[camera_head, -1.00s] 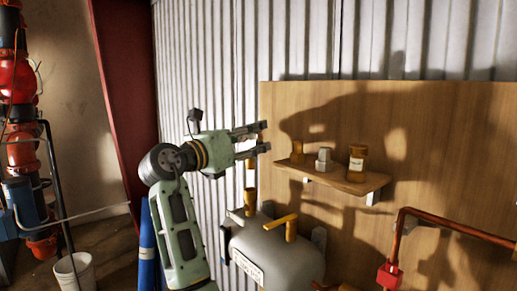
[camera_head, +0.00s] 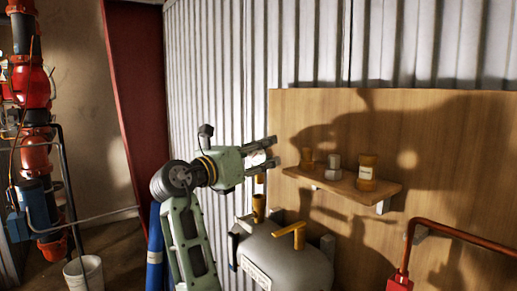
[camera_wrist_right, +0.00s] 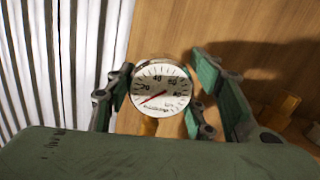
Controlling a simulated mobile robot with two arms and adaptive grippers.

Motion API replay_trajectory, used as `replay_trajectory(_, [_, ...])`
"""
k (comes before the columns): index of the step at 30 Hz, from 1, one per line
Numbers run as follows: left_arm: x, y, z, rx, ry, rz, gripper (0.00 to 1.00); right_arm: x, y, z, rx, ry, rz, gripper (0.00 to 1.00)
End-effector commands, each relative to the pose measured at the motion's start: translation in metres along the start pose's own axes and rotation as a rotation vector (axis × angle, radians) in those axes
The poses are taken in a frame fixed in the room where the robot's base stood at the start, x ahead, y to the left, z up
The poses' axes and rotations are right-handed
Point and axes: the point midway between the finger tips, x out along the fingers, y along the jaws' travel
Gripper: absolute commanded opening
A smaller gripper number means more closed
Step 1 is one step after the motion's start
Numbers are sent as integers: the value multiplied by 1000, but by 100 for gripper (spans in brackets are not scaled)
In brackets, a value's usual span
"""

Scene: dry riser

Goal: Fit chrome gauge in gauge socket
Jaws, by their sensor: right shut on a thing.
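My right gripper (camera_head: 272,151) is shut on the chrome gauge (camera_head: 257,157), with a finger on either side of it. In the right wrist view the gauge (camera_wrist_right: 161,88) shows its round white dial, chrome rim and red needle. Its brass stem (camera_head: 259,180) points down below the fingers. An upright brass fitting on the grey tank, which looks like the gauge socket (camera_head: 258,208), stands below the stem. A gap shows between stem and fitting in the head view. The socket cannot be made out in the wrist view. My left gripper is not in view.
The grey tank (camera_head: 285,262) carries a yellow lever handle (camera_head: 291,234) right of the socket. A wooden shelf (camera_head: 345,186) with a brass piece, a grey piece and an amber jar (camera_head: 367,172) is on the board to the right. Red pipework (camera_head: 450,231) runs at lower right.

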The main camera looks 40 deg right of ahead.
Motion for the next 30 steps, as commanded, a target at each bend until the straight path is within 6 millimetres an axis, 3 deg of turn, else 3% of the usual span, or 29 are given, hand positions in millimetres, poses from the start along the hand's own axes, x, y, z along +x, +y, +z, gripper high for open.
replay_trajectory(30, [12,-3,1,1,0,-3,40,-3,7,-48,0,-2,-1,16])
